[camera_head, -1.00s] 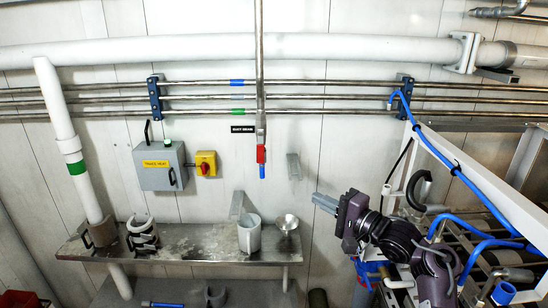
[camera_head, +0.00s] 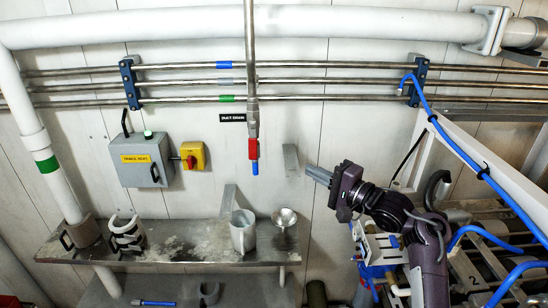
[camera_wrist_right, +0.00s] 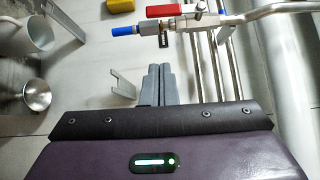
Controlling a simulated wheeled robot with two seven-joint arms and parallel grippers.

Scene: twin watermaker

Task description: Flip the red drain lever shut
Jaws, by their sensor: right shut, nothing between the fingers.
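The red drain lever (camera_head: 253,148) lies along the lower end of the vertical drain pipe (camera_head: 250,70), just above its blue outlet tip (camera_head: 255,168). In the right wrist view the lever (camera_wrist_right: 170,10) shows at the top, beside the metal valve body (camera_wrist_right: 185,25) and the blue tip (camera_wrist_right: 122,29). My right gripper (camera_head: 310,170) is shut and empty, to the right of the lever and apart from it, pointing left. In the right wrist view its closed fingers (camera_wrist_right: 158,72) point up toward the valve with a gap between. My left gripper is not in view.
A small grey bracket (camera_head: 290,158) sits on the wall between gripper and lever. Below is a metal shelf (camera_head: 185,254) with a mug (camera_head: 243,238) and a funnel (camera_head: 284,216). A grey box (camera_head: 143,168) and yellow-red switch (camera_head: 192,155) are left.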

